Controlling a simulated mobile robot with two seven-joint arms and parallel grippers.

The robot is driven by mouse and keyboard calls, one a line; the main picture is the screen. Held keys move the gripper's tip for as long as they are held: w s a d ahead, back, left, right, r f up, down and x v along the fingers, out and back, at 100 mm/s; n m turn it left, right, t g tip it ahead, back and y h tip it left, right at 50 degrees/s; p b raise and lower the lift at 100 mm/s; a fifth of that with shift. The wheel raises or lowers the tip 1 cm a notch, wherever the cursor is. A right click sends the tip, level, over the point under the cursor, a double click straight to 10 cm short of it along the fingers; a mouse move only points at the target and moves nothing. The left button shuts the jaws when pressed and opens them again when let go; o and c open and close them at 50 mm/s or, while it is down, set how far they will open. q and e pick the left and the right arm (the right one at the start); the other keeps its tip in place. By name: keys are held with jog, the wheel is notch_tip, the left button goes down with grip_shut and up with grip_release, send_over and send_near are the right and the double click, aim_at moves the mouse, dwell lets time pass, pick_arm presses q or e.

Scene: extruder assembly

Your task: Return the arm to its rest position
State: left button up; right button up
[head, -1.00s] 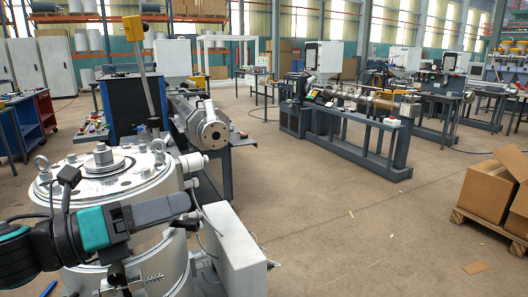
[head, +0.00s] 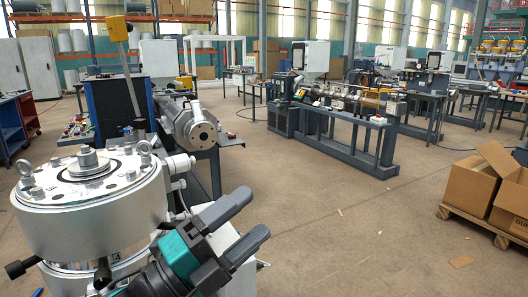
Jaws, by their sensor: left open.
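My left gripper (head: 243,223) is at the lower middle of the head view, to the right of the silver cylindrical extruder head (head: 80,208). Its two dark fingers are spread apart, pointing up and to the right, with nothing between them. The teal and black wrist (head: 180,255) covers part of the extruder head's lower body and the white box (head: 222,240) beside it. I cannot tell whether the wrist touches either one. My right gripper is not in view.
The extruder barrel (head: 190,122) with its round flange stands behind the extruder head. Another extruder line (head: 330,110) stands farther back. Open cardboard boxes (head: 478,185) sit on a pallet at the right.

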pick_arm(q)
jog(key=a+f+n+t+y, duration=0.1)
jog(key=a+f+n+y, duration=0.5)
jog(key=f, duration=0.5)
jog(key=a+f+n+y, duration=0.4)
jog(key=a+f+n, duration=0.25)
jog(key=f, duration=0.35)
jog(key=s+a+f+n+g+y, duration=0.25)
jog(key=s+a+f+n, duration=0.3)
jog(key=f, duration=0.35)
jog(key=s+a+f+n+g+y, duration=0.2)
jog(key=s+a+f+n+y, duration=0.15)
jog(key=s+a+f, duration=0.45)
jog(key=w+d+r+n+p, duration=0.1)
jog(key=d+n, duration=0.4)
jog(key=d, duration=0.6)
jog(key=shift+w+r+t+p, duration=0.15)
jog(key=shift+w+t+p, duration=0.05)
jog(key=shift+t+p, duration=0.3)
jog(key=shift+d, duration=0.1)
